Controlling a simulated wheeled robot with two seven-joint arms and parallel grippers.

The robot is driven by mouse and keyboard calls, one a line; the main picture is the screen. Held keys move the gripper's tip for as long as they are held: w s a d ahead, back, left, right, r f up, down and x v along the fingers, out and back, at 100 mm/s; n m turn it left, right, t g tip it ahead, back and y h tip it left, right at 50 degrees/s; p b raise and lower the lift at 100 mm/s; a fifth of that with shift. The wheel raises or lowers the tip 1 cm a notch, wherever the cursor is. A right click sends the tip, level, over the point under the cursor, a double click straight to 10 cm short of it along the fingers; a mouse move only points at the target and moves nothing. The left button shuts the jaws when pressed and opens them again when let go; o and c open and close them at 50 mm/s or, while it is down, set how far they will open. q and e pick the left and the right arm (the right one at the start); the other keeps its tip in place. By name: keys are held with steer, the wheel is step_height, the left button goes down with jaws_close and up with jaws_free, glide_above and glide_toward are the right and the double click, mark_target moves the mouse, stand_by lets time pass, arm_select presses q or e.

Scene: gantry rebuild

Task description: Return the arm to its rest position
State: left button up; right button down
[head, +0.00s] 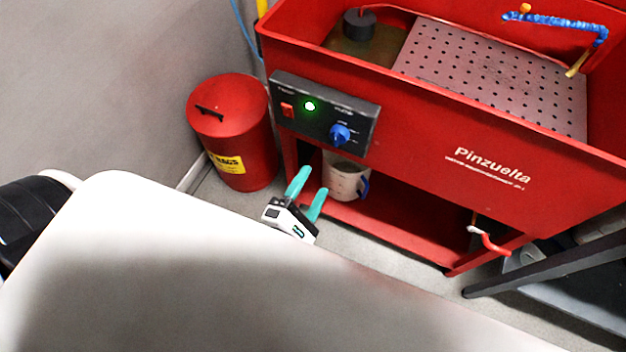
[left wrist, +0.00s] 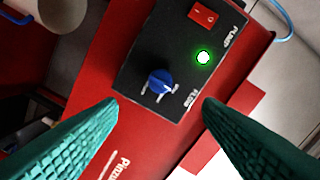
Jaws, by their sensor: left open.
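My left gripper (head: 306,194) is open and empty, with teal fingers, in front of the red parts washer (head: 420,150) and below its control panel (head: 322,115). The left wrist view shows both teal fingers (left wrist: 160,110) spread apart, with the panel (left wrist: 185,40) beyond them. The panel carries a red switch (head: 287,109), a lit green lamp (head: 310,106) and a blue knob (head: 339,134). The knob also shows in the left wrist view (left wrist: 160,82), apart from the fingers. My right gripper is not in view.
A red waste can (head: 232,130) with a yellow label stands left of the washer by the grey wall. A pale bucket (head: 343,180) sits on the washer's lower shelf. A red-handled valve (head: 490,240) juts out at lower right. Grey floor (head: 385,250) shows in front.

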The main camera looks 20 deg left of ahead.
arm_select(q)
steer(key=shift+f, duration=0.15)
steer(key=s+a+f+m+g+h+p, duration=0.1)
steer(key=s+f+m+g+p, duration=0.2)
steer(key=f+m, duration=0.75)
steer(key=s+a+f+m+g+h+p, duration=0.1)
steer(key=s+f+m+g, duration=0.4)
steer(key=f, duration=1.1)
steer(key=s+a+f+m+g+y+p, duration=0.1)
steer(key=s+a+f+m+g, duration=0.3)
steer(key=s, duration=0.5)
steer(key=s+a+f+m+g+y+p, duration=0.1)
steer(key=s+a+f+m+g, duration=0.3)
steer(key=s+f+m, duration=0.3)
steer(key=shift+s+f+g+y, duration=0.3)
steer(key=shift+s+f+g, duration=0.2)
steer(key=shift+s+f, duration=0.45)
